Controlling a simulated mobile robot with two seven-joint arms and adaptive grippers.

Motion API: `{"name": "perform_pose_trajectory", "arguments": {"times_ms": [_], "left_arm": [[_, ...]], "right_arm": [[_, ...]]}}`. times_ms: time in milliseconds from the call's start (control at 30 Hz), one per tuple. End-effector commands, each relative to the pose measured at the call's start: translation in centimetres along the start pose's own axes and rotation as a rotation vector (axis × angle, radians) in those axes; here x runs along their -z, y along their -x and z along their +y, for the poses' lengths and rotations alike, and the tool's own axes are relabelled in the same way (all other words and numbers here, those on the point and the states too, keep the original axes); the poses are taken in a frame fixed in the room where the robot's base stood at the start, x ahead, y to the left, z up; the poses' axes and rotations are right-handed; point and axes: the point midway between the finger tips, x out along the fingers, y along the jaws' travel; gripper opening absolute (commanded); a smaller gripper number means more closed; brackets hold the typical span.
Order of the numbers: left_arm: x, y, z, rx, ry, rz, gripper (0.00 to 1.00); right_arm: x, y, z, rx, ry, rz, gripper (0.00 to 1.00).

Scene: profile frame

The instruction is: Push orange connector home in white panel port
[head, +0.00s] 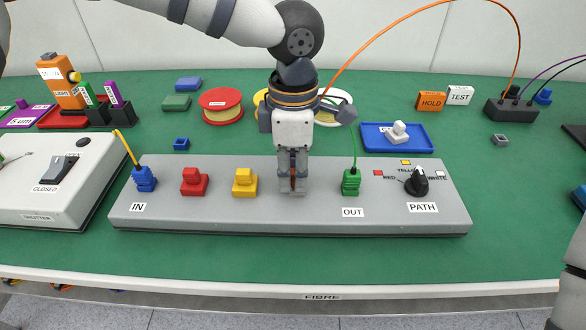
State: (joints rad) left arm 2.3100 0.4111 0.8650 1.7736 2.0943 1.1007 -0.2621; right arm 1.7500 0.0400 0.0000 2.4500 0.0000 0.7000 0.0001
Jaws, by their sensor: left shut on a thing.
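My left gripper (293,186) points straight down at the grey panel (250,218), between the yellow port block (245,183) and the green one (351,183). It is shut on the orange connector (293,180), of which only a thin strip shows between the fingers. The orange cable (378,43) arcs from behind the gripper to a black box at the right. The white port is hidden behind the fingers, so I cannot tell how deep the connector sits. My right gripper is out of view.
A blue block (145,179) and a red block (195,182) stand on the panel's left. A black PATH knob (417,182) is at its right. A shutter box (60,180) stands left. Behind are a red spool (221,105) and a blue tray (378,144).

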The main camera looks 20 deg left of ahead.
Motion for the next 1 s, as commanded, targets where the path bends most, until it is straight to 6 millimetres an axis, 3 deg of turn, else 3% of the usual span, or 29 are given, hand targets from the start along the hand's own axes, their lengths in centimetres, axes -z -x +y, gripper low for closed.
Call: {"name": "perform_pose_trajectory", "arguments": {"times_ms": [33,67,133,167,500,800,1000], "left_arm": [[0.0,-0.1,0.0,0.002,0.000,0.002,0.00],[0.0,-0.1,0.0,0.002,0.000,0.002,0.20],[0.0,-0.1,0.0,0.002,0.000,0.002,0.36],[0.0,-0.1,0.0,0.002,0.000,0.002,0.39],[0.0,0.6,0.1,-0.001,0.001,0.001,0.39],[0.0,8.3,0.1,-0.003,0.001,-0.001,0.39],[0.0,11.5,0.0,0.001,0.001,0.001,0.39]], "right_arm": [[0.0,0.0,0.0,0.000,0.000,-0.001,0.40],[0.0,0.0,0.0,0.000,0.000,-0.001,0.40],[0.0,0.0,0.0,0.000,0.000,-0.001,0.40],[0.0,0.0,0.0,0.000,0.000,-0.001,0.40],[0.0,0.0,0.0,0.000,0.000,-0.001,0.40],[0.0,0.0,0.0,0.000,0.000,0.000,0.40],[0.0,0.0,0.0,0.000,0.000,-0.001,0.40]]}}
